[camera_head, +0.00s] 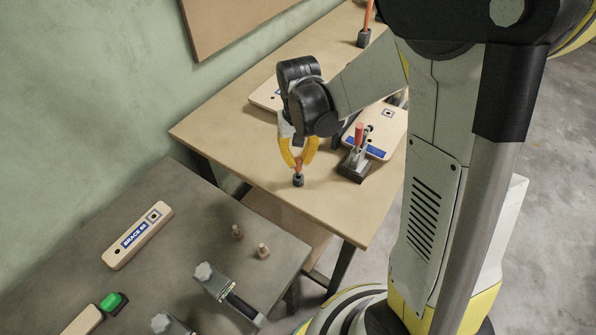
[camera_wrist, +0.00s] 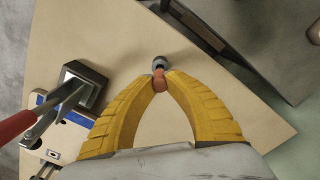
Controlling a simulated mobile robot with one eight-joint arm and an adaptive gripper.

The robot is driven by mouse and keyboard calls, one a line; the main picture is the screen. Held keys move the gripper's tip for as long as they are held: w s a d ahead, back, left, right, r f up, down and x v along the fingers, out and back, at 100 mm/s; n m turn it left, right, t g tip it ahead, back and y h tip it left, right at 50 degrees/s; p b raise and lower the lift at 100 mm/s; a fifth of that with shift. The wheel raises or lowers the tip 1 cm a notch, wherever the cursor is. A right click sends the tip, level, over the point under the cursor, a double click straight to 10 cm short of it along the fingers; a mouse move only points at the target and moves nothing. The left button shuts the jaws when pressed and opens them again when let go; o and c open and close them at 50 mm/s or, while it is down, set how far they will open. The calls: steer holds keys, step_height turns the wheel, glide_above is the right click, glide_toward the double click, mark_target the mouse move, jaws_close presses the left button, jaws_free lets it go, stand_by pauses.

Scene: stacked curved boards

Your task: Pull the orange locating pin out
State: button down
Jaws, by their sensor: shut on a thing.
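The orange locating pin (camera_head: 298,166) stands at the near part of the tan table, its lower end at a small dark socket (camera_head: 298,181). My gripper (camera_head: 298,163) has yellow fingers that come down over the pin from above. In the wrist view my gripper (camera_wrist: 160,84) is shut on the orange pin (camera_wrist: 159,80), with the fingertips on either side of its head. The grey and dark socket (camera_wrist: 160,63) shows just beyond the fingertips. I cannot tell how deep the pin sits in it.
A toggle clamp with a red handle (camera_head: 359,135) on a dark block stands right of my gripper, beside a light board (camera_head: 384,131). Another orange rod (camera_head: 367,15) stands at the back. The grey table (camera_head: 190,215) at lower left holds a labelled brace (camera_head: 138,236) and wooden pegs (camera_head: 263,251).

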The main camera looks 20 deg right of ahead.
steer(key=shift+r, duration=0.25)
steer(key=shift+r+p, duration=1.5)
steer(key=shift+r, duration=0.5)
